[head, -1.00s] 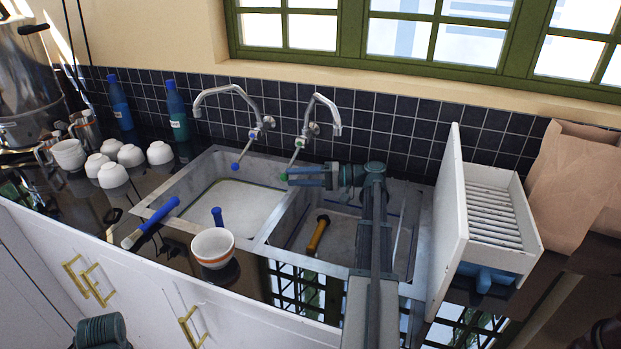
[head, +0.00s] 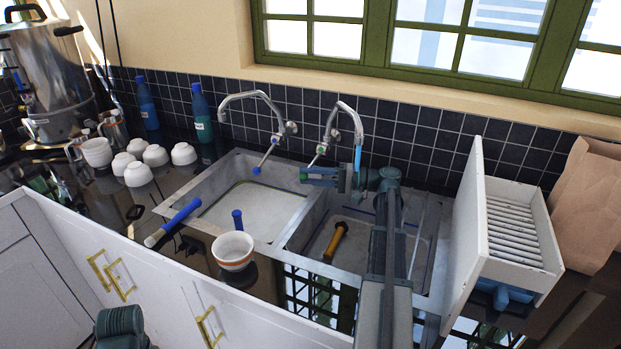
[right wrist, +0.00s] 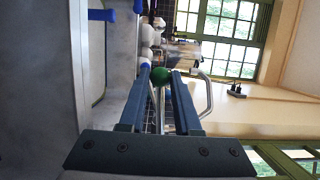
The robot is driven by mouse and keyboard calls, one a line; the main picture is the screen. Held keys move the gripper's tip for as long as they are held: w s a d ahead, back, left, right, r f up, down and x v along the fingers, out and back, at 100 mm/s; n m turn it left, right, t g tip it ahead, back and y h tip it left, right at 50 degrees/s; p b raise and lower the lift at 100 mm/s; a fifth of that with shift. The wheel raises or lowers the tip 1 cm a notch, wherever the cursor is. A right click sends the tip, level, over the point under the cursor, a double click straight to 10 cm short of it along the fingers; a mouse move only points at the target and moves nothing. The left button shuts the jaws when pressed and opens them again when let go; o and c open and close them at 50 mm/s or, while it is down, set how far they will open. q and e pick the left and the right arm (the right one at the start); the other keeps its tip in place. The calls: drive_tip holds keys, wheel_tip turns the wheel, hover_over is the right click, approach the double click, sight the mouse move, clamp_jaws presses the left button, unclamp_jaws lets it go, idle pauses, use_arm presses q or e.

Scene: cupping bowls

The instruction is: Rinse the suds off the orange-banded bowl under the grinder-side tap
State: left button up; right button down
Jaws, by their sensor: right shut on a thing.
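The orange-banded bowl (head: 233,251) stands upright on the dark counter's front edge, before the left basin; I cannot make out suds in it. The right tap (head: 345,108) has a green-knobbed lever, and a blue stream of water (head: 357,158) hangs under its spout. My right gripper (head: 318,174) is shut on that lever, over the back of the right basin. The right wrist view shows the green knob (right wrist: 161,76) between the fingertips. The left tap (head: 255,97) has a blue-knobbed lever.
A blue-handled brush (head: 175,221) lies left of the bowl. A yellow-handled tool (head: 335,240) lies in the right basin. Several white cups (head: 138,174) stand at the left. A white slatted rack (head: 513,232) and a paper bag (head: 590,205) stand at the right.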

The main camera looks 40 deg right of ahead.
drive_tip(key=shift+f, duration=0.25)
drive_tip(key=c, duration=0.5)
unclamp_jaws()
drive_tip(key=v, duration=1.4)
